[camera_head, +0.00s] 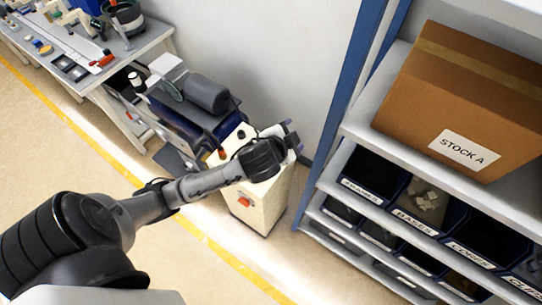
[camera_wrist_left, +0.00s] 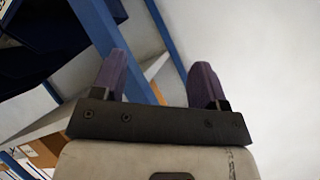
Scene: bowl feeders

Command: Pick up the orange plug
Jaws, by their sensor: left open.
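My left gripper (camera_head: 293,136) is at the far upper edge of a cream cabinet (camera_head: 262,210), with its purple fingers toward the wall and the blue rack post. In the left wrist view the fingers (camera_wrist_left: 160,68) are apart with nothing between them. A small orange piece (camera_head: 244,202) is on the cabinet's front face, below my gripper and apart from it; I cannot tell if it is the plug. A small red-orange piece (camera_head: 222,153) shows at the cabinet top, beside my forearm. My right gripper is out of view.
A shelf rack with a blue post (camera_head: 345,85) stands right, holding a "STOCK A" carton (camera_head: 465,95) and labelled dark bins (camera_head: 375,172). A dark machine (camera_head: 195,105) is behind the cabinet. A workbench (camera_head: 150,35) with tools is upper left. Floor is clear in front.

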